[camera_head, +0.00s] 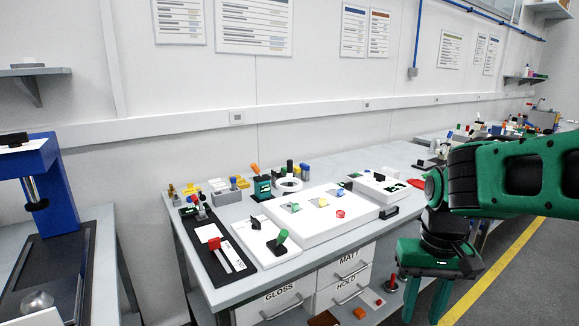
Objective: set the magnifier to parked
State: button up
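My gripper (424,306) hangs at the lower right with its green fingers pointing down. The fingers are apart with nothing seen between them. It is in front of the bench and clear of everything on it. I cannot tell for sure which thing is the magnifier. A white ring-shaped piece (288,185) stands at the back of the bench.
A large white panel (318,232) with small coloured pieces fills the middle of the bench. Drawers marked GLOSS (278,306), MATT (347,266) and HOLD are shut below. A blue press (62,190) stands at left. The floor at right (520,285) is free.

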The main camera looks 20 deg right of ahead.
aim_at(290, 177)
jog(key=i, duration=1)
